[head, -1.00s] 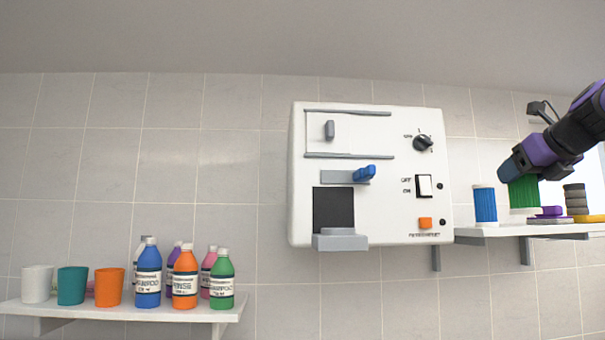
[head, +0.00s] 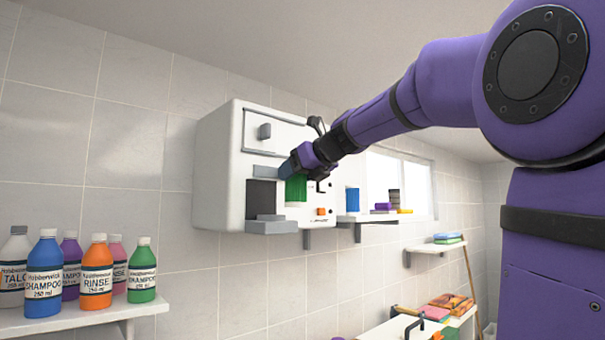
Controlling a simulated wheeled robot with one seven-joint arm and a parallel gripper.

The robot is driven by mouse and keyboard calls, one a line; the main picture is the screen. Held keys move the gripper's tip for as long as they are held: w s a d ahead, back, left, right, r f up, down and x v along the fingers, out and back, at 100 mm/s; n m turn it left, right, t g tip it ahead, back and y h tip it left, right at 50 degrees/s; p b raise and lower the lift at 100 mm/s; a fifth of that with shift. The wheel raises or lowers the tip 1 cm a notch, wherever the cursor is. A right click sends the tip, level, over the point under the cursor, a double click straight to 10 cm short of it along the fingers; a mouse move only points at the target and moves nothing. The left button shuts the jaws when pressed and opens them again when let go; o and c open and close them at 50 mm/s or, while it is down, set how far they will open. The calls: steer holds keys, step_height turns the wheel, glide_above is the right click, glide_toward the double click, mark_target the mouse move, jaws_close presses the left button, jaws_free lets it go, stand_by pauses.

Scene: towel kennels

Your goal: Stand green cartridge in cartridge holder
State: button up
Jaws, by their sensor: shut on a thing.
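My gripper (head: 292,166) is shut on the green cartridge (head: 296,189), holding it by its top. The cartridge hangs upright in front of the white wall machine (head: 222,165), right of its dark recess. The machine has a grey ledge (head: 271,227) below the dark panel (head: 262,197); I cannot tell for sure whether this is the cartridge holder. The cartridge looks apart from the ledge, a little above and to the right of it. My gripper and wrist hide the machine's lever and part of its control face.
A blue cartridge (head: 352,199) stands on the shelf right of the machine, near purple and dark stacked items (head: 383,207). Shampoo and rinse bottles (head: 97,275) stand on the left shelf (head: 80,318).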

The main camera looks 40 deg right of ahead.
steer(key=shift+w+a, duration=0.1)
steer(key=shift+w, duration=0.25)
steer(key=shift+w+a+f, duration=0.1)
steer(key=shift+w+f, duration=0.1)
steer(key=shift+w, duration=1.25)
steer(key=shift+w+d+f, duration=0.1)
steer(key=shift+w+f, duration=0.05)
steer(key=shift+w, duration=1.35)
steer(key=shift+w+a+f, duration=0.1)
steer(key=shift+w+f, duration=0.1)
steer(key=shift+w, duration=1.25)
steer(key=shift+w+f, duration=0.15)
steer(key=shift+f, duration=0.8)
steer(key=o, duration=1.1)
steer(key=shift+c, duration=0.2)
